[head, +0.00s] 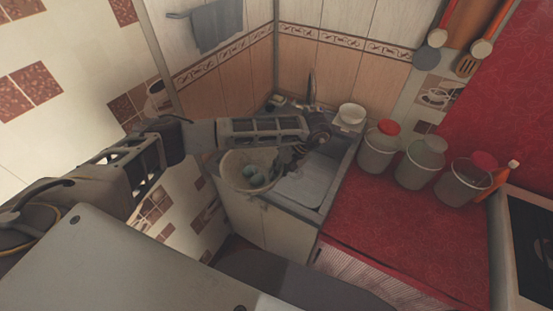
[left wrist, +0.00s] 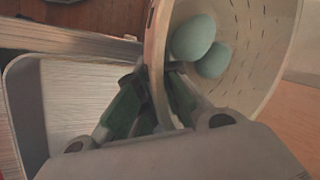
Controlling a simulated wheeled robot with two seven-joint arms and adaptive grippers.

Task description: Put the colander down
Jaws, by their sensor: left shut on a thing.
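The colander (head: 233,176) is a pale, perforated bowl in the head view, at the left side of the sink. It holds two blue-green egg-shaped things (head: 252,173). In the left wrist view the colander (left wrist: 262,62) fills the upper right, with the two egg-shaped things (left wrist: 195,38) against its inside. My left gripper (left wrist: 160,85) is shut on the colander's rim, one finger on each side of the wall. In the head view my left gripper (head: 287,157) is partly hidden by my own arm. My right gripper is not in view.
The sink (head: 305,186) with a tap (head: 311,88) stands in the corner. The counter's front is clear. A stove (head: 532,235) is at right.

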